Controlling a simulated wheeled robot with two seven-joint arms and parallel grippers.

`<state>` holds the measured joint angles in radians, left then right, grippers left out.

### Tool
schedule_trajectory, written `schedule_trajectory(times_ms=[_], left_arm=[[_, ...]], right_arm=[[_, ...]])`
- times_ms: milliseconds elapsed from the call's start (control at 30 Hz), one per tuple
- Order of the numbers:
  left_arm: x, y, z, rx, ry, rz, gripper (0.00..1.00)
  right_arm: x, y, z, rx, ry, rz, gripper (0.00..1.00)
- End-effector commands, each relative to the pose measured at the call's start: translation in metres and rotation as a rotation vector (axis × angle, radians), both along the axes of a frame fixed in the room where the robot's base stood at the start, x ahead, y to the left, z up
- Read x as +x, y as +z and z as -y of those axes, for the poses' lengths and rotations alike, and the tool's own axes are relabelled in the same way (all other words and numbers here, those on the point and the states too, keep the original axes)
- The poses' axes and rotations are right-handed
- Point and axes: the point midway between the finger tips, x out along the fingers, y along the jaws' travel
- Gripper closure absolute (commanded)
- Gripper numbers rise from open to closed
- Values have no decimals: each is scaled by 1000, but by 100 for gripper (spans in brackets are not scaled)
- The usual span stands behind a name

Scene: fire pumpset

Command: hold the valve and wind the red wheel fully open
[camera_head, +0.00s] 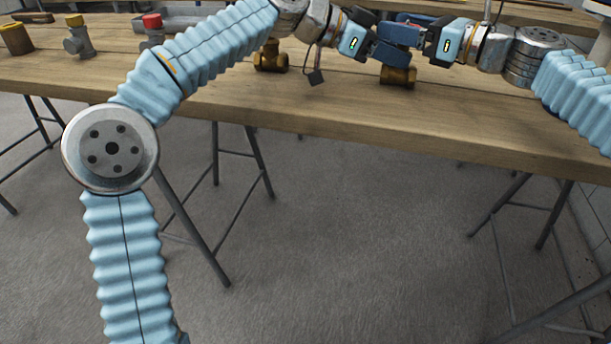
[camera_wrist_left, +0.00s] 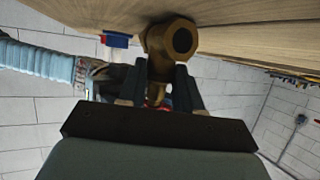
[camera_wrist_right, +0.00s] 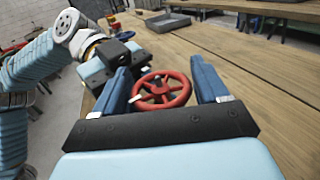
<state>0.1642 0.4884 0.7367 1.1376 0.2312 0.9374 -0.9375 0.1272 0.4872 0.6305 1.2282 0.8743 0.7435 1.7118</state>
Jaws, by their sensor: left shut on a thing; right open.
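My left gripper (camera_head: 386,53) comes in from the left in the head view. The red wheel (camera_wrist_right: 160,90) lies between the spread fingers of my right gripper (camera_wrist_right: 163,78) in the right wrist view. My right gripper (camera_head: 412,34) is open around the wheel; I cannot tell whether they touch.
A second brass fitting (camera_head: 270,57) stands left on the wooden table (camera_head: 480,115). Further left are a grey fitting (camera_head: 78,38), a red-capped fitting (camera_head: 153,28) and a yellow-topped brass piece (camera_head: 16,38). A grey tray (camera_wrist_right: 167,23) lies further along the table. A dark tag hangs near my left wrist.

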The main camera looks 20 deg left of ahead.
Motion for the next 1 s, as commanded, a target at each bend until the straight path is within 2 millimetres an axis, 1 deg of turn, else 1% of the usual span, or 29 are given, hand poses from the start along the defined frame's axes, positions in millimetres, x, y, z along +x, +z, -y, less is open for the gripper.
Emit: schedule_trajectory(times_ms=[100, 200, 600, 633, 700, 1000], left_arm=[[0, 1, 0, -2, 1, 2, 100], [0, 1, 0, -2, 1, 2, 100], [0, 1, 0, -2, 1, 2, 100], [0, 1, 0, -2, 1, 2, 100], [0, 2, 0, -2, 1, 2, 100], [0, 2, 0, -2, 1, 2, 100]], right_arm=[[-1, -1, 2, -4, -124, -2, 27], [-11, -1, 27, -4, -125, -2, 27], [-56, -1, 108, -4, -123, -2, 27], [-60, -2, 107, -7, -111, -2, 27], [-69, -7, 89, -26, -70, -11, 27], [-113, -28, 39, -109, 70, -38, 27]])
